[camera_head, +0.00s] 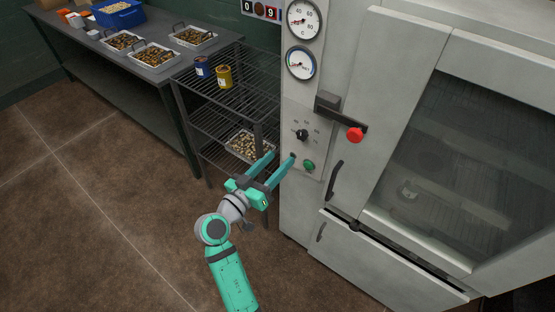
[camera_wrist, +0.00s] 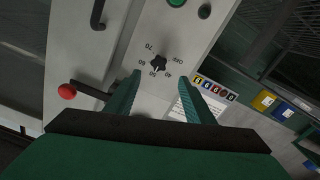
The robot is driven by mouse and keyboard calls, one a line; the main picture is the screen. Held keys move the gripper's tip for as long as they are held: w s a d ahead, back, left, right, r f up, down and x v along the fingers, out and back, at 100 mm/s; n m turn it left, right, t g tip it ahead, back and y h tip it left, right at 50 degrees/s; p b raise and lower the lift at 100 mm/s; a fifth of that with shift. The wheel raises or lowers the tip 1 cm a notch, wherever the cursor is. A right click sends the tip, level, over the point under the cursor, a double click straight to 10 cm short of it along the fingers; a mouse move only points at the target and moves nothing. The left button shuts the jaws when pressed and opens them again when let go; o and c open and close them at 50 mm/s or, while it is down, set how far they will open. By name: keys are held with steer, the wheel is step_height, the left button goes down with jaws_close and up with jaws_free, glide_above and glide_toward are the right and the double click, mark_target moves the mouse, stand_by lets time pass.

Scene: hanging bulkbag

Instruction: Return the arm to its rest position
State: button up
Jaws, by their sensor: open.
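My gripper (camera_head: 277,165) is teal, open and empty. In the head view its two fingers point up and right toward the control panel of a large grey oven-like machine (camera_head: 341,191), in front of the green button (camera_head: 309,166). In the wrist view the gripper (camera_wrist: 168,98) has its fingers apart, with the black knob (camera_wrist: 158,62) and its printed numbers showing between and beyond the tips. The knob also shows in the head view (camera_head: 301,134). I cannot tell whether a fingertip touches the panel. My arm reaches up from the bottom of the head view.
A wire rack (camera_head: 234,103) stands left of the machine, with a blue can (camera_head: 202,67), a yellow can (camera_head: 224,77) and a filled tray (camera_head: 247,147). A table (camera_head: 150,68) holds several trays. A red-knobbed handle (camera_head: 355,135) and door handles stick out. The floor at left is clear.

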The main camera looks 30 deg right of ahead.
steer(key=shift+s+d, duration=0.1)
steer(key=shift+s, duration=0.05)
steer(key=s+a+f+n+t+y, duration=0.35)
steer(key=a+f+n+y, duration=0.2)
steer(key=f, duration=0.35)
steer(key=s+a+f+n+t+y, duration=0.3)
steer(key=s+a+f+n+y, duration=0.1)
steer(key=a+f, duration=0.35)
steer(key=s+a+f+n+t+y, duration=0.1)
steer(key=s+a+y, duration=0.2)
steer(key=s+a, duration=0.4)
steer(key=s+a+f+n+y, duration=0.1)
steer(key=s+a+y, duration=0.25)
steer(key=s, duration=0.55)
steer(key=s+a+r+m+t, duration=0.1)
steer(key=s+a+r, duration=0.2)
steer(key=s+r, duration=0.3)
steer(key=shift+s+a+r+y, duration=0.3)
steer(key=shift+s+r, duration=0.1)
steer(key=shift+s, duration=1.25)
steer(key=shift+m, duration=0.25)
steer(key=shift+s+d, duration=0.1)
